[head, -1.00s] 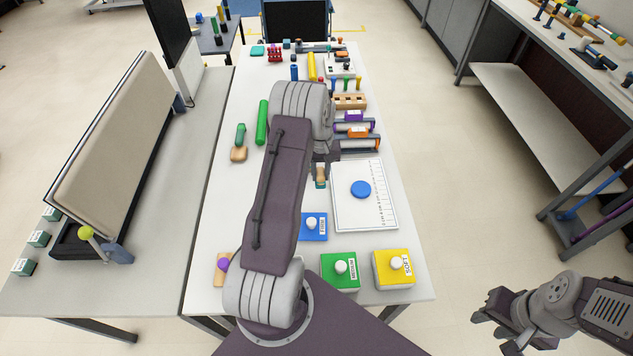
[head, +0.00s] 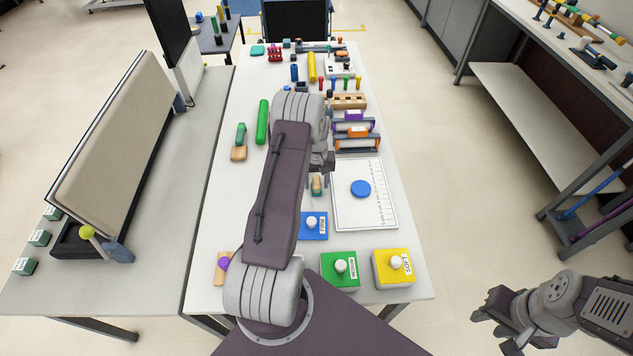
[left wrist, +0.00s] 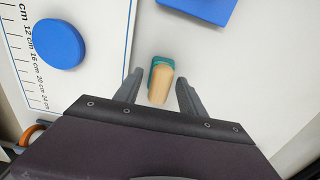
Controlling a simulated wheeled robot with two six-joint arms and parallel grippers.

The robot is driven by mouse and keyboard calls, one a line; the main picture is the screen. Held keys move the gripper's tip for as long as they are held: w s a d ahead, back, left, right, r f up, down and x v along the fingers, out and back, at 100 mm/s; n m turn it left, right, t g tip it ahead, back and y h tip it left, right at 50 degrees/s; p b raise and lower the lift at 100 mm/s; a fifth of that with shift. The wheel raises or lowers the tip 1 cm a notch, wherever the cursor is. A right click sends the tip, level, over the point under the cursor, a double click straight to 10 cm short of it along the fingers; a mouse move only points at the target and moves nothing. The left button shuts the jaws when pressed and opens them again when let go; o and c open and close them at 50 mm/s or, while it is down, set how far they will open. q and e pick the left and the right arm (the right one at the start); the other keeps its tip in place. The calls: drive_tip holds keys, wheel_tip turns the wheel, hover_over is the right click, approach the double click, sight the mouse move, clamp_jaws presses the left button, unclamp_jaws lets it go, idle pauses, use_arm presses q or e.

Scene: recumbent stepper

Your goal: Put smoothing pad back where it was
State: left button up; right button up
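The smoothing pad, which I take to be the small block with a teal base and tan wooden handle (head: 316,186), lies on the white table just left of the ruled board. It also shows in the left wrist view (left wrist: 161,80). My left gripper (head: 320,166) is open above the pad. In the left wrist view its two fingers (left wrist: 160,91) stand apart on either side of the handle, with gaps visible on both sides. My left arm hides part of the table. My right gripper (head: 496,322) is open and empty, off the table at the lower right.
A white ruled board (head: 378,215) with a blue disc (head: 360,189) lies right of the pad. Blue (head: 313,228), green (head: 339,272) and yellow (head: 394,270) knobbed blocks sit nearer. A wooden piece with a purple knob (head: 222,268) is at the near left. Racks and tools fill the far side.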

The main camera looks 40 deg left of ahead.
sight(316, 181)
use_arm(q)
wheel_tip(316, 181, up, 12)
drive_tip(key=s+d+r+m+t, duration=0.1)
drive_tip(key=s+d+r+m, duration=0.2)
drive_tip(key=s+d, duration=1.4)
drive_tip(key=d+m, duration=0.3)
drive_tip(key=m, duration=0.1)
drive_tip(key=shift+d+r+m, duration=0.15)
drive_tip(key=shift+d+m, duration=0.25)
